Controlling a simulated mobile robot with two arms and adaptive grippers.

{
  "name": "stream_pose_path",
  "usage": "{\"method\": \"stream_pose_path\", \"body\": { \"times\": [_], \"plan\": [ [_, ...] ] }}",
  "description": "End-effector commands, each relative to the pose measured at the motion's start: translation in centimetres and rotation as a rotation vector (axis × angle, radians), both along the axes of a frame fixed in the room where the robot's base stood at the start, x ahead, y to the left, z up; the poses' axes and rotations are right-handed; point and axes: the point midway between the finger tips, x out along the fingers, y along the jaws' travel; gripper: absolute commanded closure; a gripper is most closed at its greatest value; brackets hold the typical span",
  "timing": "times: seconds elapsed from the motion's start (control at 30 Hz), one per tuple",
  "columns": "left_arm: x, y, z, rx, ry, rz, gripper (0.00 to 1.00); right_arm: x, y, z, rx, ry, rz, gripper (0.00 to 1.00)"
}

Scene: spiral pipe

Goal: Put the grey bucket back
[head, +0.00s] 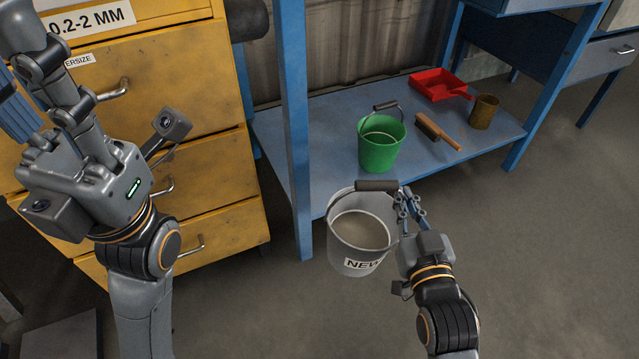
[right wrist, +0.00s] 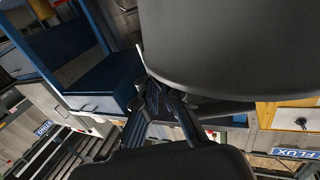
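The grey bucket (head: 345,262) with a dark handle grip and a "NEW" label hangs upright in front of the blue shelf in the head view. My right gripper (head: 408,203) is at its upper right side, its fingers closed at the rim and handle wire; exactly which part they grip is hard to tell. In the right wrist view, the fingers (right wrist: 158,98) meet a large dark rounded surface, likely the bucket (right wrist: 235,45). My left gripper (head: 45,75) is raised at the left before the yellow drawers; its fingertips do not show clearly.
The low blue shelf (head: 335,112) bears a green bucket (head: 379,150), a brush (head: 438,133), a red dustpan (head: 437,85) and a brown cup (head: 483,112). A blue post (head: 296,120) stands at its front left. Yellow drawers (head: 205,185) stand left. Shelf surface left of the green bucket is bare.

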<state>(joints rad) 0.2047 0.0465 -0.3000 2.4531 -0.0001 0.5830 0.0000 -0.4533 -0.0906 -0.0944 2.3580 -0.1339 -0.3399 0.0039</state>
Motion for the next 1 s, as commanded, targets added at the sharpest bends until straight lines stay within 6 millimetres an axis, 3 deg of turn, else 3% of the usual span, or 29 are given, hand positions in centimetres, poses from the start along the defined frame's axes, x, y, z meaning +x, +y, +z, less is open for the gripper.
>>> {"method": "stream_pose_path", "body": {
  "times": [0.17,0.53,0.7,1.0],
  "plan": [
    [0.0,0.0,0.0,0.000,0.000,0.000,0.66,0.0,0.0,0.5,0.008,-0.014,-0.002,1.00],
    [0.0,0.0,0.0,0.000,0.000,-0.001,0.66,3.2,-0.6,0.5,-0.010,-0.016,0.051,1.00],
    [0.0,0.0,0.0,0.000,0.000,-0.001,0.66,6.1,-1.1,0.6,-0.025,-0.019,0.098,1.00],
    [0.0,0.0,0.0,0.000,0.001,-0.001,0.66,13.7,-2.4,0.5,-0.055,-0.018,0.221,1.00]
  ]
}}
